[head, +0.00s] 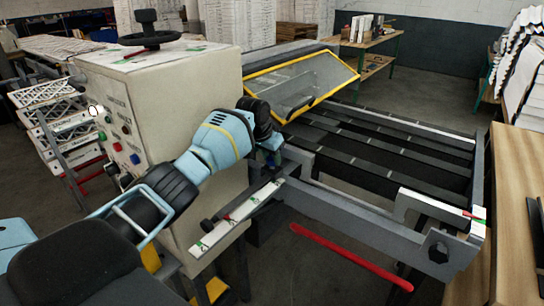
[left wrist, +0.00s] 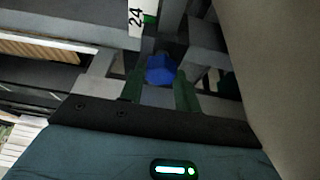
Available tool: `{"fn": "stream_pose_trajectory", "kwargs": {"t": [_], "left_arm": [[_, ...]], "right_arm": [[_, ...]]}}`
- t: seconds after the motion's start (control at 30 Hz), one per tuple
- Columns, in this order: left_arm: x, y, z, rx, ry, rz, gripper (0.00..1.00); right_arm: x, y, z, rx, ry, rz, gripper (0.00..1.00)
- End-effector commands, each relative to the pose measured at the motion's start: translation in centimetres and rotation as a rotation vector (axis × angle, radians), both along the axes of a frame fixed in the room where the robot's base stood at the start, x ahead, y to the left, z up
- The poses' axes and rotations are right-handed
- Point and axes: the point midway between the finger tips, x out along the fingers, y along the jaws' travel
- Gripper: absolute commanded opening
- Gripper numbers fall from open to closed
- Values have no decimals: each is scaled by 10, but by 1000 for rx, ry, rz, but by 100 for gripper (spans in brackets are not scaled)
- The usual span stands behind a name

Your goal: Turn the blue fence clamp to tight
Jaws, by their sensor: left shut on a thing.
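The blue fence clamp (left wrist: 160,70) shows in the left wrist view as a small faceted blue knob. My left gripper (left wrist: 158,88) is shut on it, with a green finger on either side of the knob. In the head view my left gripper (head: 270,160) is at the near end of the machine's rail, beside the beige cabinet. There the arm and gripper largely hide the clamp, and I cannot tell its turned angle. My right gripper is in neither view.
The beige control cabinet (head: 185,85) stands close to my left arm. A white scale strip (head: 237,212) runs below the gripper. A yellow-framed clear guard (head: 300,82) is behind it. A red bar (head: 350,256) juts out at front, and a wooden bench (head: 518,200) stands at right.

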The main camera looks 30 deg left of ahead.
Motion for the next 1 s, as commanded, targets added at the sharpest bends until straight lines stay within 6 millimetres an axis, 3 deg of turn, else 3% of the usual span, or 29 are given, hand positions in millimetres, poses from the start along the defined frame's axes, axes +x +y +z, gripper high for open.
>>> {"fn": "stream_pose_trajectory", "kwargs": {"t": [0.5, 1.0], "left_arm": [[0, 3, -4, 0, 8, -331, 10], [0, 3, -2, 1, 6, -389, 10]], "right_arm": [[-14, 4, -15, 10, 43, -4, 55], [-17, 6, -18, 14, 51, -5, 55]]}}
